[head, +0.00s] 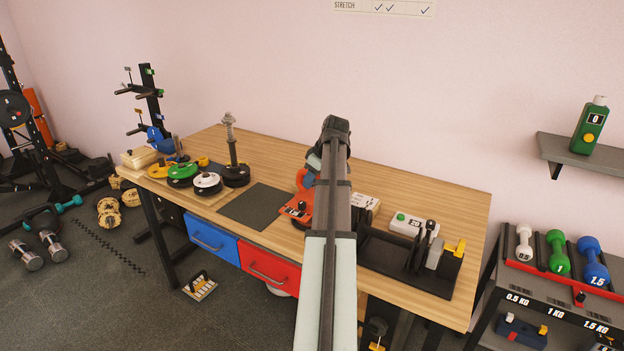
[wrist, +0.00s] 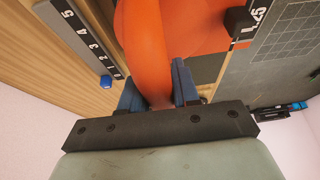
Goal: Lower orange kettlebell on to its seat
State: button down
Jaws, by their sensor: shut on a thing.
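The orange kettlebell (wrist: 145,40) shows in the wrist view as a thick curved orange handle running up the picture. My gripper (wrist: 157,88) is shut on this handle, one blue finger on each side. A flat orange surface (wrist: 205,30) lies behind the handle; I cannot tell whether they touch. In the head view an orange curve shows just left of my arm, above an orange piece (head: 296,211) with a dark marking on the table. My arm hides much of the kettlebell and whatever is under it.
A dark mat (head: 254,206) lies left of the orange piece. Coloured weight plates (head: 183,171) and a post (head: 231,140) stand farther left. A black rack (head: 420,262) and a white box (head: 411,225) stand right.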

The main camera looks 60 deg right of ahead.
jog(key=shift+f, duration=1.3)
dwell(0.4)
jog(key=c, duration=0.7)
grip_release()
jog(key=shift+c, duration=0.2)
jog(key=v, duration=1.4)
jog(key=shift+f, duration=0.1)
